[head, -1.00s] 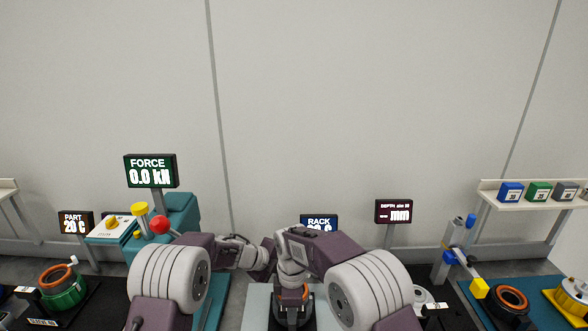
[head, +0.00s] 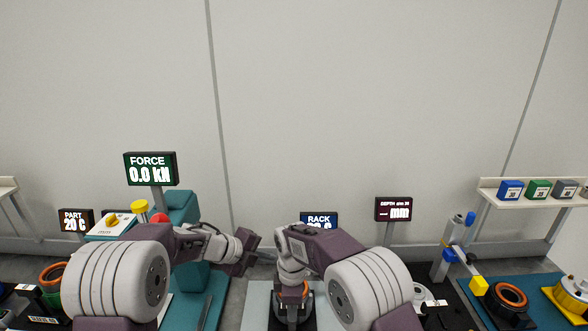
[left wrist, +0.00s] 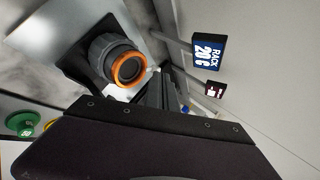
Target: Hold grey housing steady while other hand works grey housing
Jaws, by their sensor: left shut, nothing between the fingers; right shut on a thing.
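The grey housing shows in the left wrist view (left wrist: 107,55) as a dark grey cylinder with an orange ring on its mouth. In the head view only some of its orange ring (head: 305,287) shows behind my right gripper. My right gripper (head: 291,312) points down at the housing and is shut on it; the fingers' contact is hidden. My left gripper (head: 248,254) is shut and empty, up and to the left of the housing and apart from it. Its dark fingers (left wrist: 165,90) reach out beside the housing in the left wrist view.
A teal press (head: 180,210) with a force display (head: 150,169) stands left. The rack display (head: 319,219) is behind the housing. A depth gauge stand (head: 452,246) and an orange-ringed dark part (head: 510,295) are at right. A shelf (head: 535,199) with small boxes hangs at far right.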

